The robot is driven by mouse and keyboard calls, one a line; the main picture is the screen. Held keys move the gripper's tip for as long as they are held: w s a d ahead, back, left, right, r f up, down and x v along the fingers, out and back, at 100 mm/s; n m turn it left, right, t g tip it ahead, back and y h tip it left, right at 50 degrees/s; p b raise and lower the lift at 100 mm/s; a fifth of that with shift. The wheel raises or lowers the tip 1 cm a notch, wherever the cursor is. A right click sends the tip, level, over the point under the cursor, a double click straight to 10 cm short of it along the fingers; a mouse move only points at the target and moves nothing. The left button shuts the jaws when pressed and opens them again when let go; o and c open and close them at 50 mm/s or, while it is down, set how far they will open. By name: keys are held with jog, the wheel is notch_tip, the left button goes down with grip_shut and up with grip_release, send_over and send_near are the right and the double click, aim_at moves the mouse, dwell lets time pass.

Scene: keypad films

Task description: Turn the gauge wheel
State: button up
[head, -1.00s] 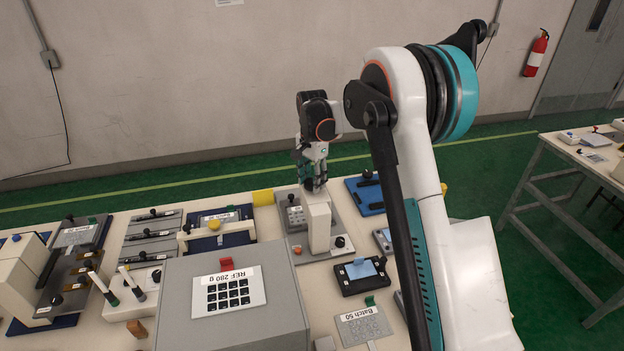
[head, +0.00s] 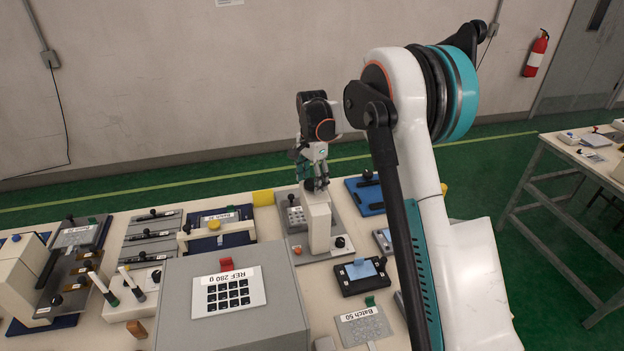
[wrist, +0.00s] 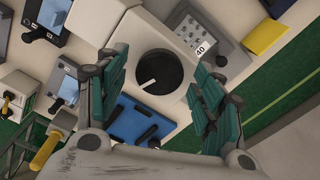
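The gauge wheel (wrist: 133,70) is a dark round knob with a white mark, on top of a pale housing that shows in the wrist view. In the head view the pale housing (head: 319,226) stands upright on a grey plate, and the wheel on it is mostly hidden by my gripper (head: 314,180). My gripper (wrist: 157,76) is open in the wrist view, with one teal-padded finger on each side of the wheel. A gap shows between the wheel and the right finger. I cannot tell whether either finger touches the wheel.
A keypad (head: 295,215) labelled 40 in the wrist view sits beside the housing. A blue plate (head: 366,196) and a dark device with a blue screen (head: 362,270) lie to the right. A large grey box (head: 185,300) with a keypad stands in front. A yellow block (head: 263,197) lies behind.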

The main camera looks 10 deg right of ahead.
aim_at(312, 182)
notch_tip(312, 182, up, 12)
dwell(0.7)
jog(key=shift+s+r, duration=0.1)
